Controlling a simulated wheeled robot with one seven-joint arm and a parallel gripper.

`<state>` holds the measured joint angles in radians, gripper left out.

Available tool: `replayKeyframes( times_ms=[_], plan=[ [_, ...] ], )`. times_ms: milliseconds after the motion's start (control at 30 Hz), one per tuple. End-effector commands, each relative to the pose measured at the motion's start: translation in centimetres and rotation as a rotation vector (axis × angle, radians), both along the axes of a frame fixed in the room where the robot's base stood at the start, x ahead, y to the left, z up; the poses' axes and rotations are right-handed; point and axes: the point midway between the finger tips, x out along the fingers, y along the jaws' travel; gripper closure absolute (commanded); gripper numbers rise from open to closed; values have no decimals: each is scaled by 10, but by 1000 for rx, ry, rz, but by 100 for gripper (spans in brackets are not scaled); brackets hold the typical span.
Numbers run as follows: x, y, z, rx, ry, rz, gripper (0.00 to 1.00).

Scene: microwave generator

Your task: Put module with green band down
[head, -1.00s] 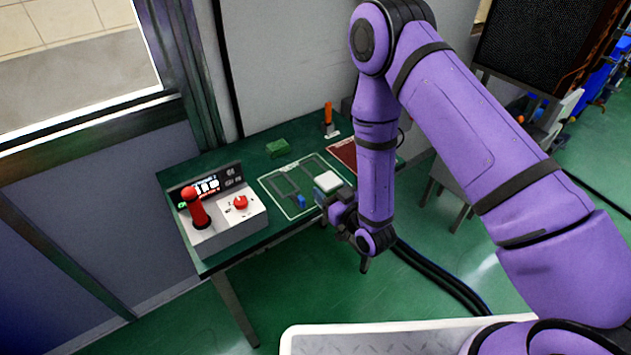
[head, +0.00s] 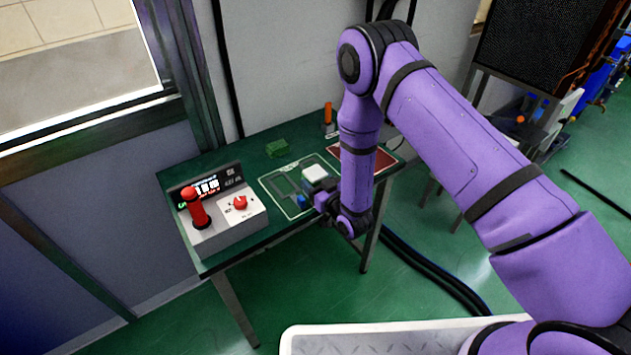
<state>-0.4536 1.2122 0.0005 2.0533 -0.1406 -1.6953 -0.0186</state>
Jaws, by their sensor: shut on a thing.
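A small module with a white top (head: 315,173) is at my gripper (head: 319,190), which is shut on it. They are over the right part of an outlined layout (head: 268,184) on the green table. I cannot see a green band on the module at this size. My gripper and wrist hide its near side, and I cannot tell whether it touches the table.
A small blue piece (head: 303,201) is just left of my gripper. A control box (head: 228,218) with a red lever stands left. A dark red mat (head: 381,161) lies right.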

Motion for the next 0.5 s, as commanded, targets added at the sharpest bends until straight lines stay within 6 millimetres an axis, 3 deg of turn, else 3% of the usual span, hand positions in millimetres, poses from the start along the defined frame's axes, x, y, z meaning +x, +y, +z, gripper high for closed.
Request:
replayKeyframes(
  times_ms=[233,267,300,500],
  plan=[
    [0,0,-2,0,0,0,72],
    [0,0,-2,0,0,0,39],
    [0,0,-2,0,0,0,31],
    [0,0,-2,0,0,0,31]
  ],
)
